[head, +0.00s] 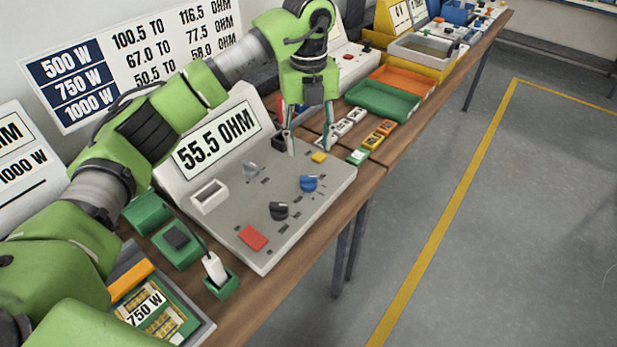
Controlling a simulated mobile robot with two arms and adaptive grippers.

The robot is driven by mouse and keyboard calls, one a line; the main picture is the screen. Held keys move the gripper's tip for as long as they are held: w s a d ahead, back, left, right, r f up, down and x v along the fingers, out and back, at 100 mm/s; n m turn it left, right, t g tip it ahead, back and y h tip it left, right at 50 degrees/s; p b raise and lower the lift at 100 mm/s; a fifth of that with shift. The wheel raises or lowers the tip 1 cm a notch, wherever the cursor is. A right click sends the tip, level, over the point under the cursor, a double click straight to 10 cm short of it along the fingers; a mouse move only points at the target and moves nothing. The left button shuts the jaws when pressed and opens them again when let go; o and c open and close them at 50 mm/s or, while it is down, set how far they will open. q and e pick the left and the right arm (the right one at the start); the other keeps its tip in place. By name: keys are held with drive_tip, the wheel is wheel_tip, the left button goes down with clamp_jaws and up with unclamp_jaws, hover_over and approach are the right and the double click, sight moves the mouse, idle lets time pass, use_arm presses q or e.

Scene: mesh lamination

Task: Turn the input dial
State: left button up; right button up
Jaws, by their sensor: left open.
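A grey sloped console (330,178) with a "55.5 OHM" sign (217,143) stands on the wooden bench. Its top carries a grey dial (251,170), a blue dial (309,184), a black dial (278,211) and a dark knob (279,141) at the back. I cannot read which one is the input dial. My left gripper (309,148) points down, open and empty, over the console's far end. Its fingertips are near the dark knob and a yellow button (319,157). I cannot tell whether they touch anything. My right gripper is not in view.
A red button (253,237) and a white switch (209,196) sit on the console. A white-handled tool (215,268) stands in a green holder beside it. Small coloured blocks (373,141) and a green tray (382,100) lie beyond. The floor right of the bench is clear.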

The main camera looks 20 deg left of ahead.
sight(308, 176)
use_arm(q)
wheel_tip(308, 176, down, 11)
drive_tip(key=shift+f+p, duration=0.1)
drive_tip(key=shift+p, duration=0.85)
drive_tip(key=c, duration=1.1)
